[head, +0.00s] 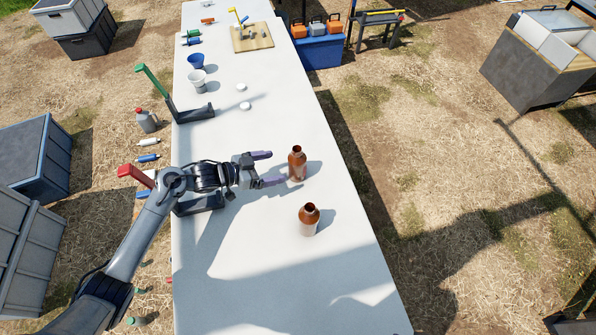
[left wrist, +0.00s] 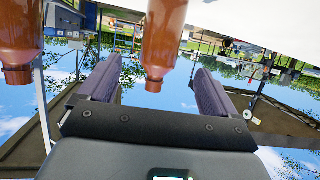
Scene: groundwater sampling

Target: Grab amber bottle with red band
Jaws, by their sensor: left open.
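Two amber bottles stand upright on the white table. The farther amber bottle (head: 297,166) has a reddish body, but I cannot clearly make out a band. The nearer amber bottle (head: 309,217) has a pale lower part. My left gripper (head: 268,168) is open and empty, just left of the farther bottle, with its fingers pointing at it. In the left wrist view, which is upside down, one bottle (left wrist: 164,40) shows ahead between the open fingers (left wrist: 157,82). The other bottle (left wrist: 16,40) is at the left edge. My right gripper is not in view.
The long white table (head: 260,270) is clear at the near end. A green-handled stand (head: 190,113), a white cup (head: 197,81) and a blue cup (head: 196,61) stand farther back. A red-handled stand (head: 200,204) is partly behind my left arm.

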